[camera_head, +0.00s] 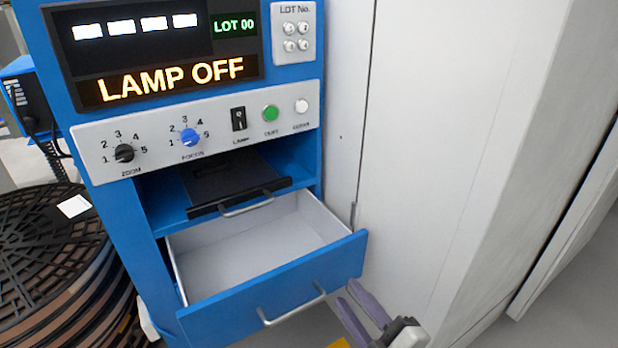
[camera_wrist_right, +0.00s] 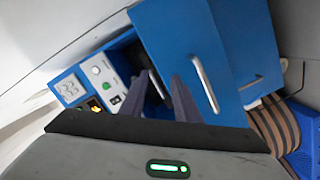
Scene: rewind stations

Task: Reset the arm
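My right gripper (camera_head: 345,294) comes in from the lower right in the head view. Its two purple-grey fingers are apart, with nothing between them. The fingertips are near the right end of the open blue drawer (camera_head: 215,322), apart from its silver handle (camera_head: 292,305). In the right wrist view the gripper (camera_wrist_right: 159,77) also shows spread fingers, and the drawer handle (camera_wrist_right: 204,83) is to the right of them. My left gripper is not in view.
The drawer (camera_head: 235,262) looks empty. Above it is a black tray (camera_head: 235,182) in a blue station with knobs and a screen (camera_head: 165,80) reading "LAMP OFF". Stacked reels (camera_head: 45,250) stand at the left. A white cabinet wall (camera_head: 440,130) closes off the right.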

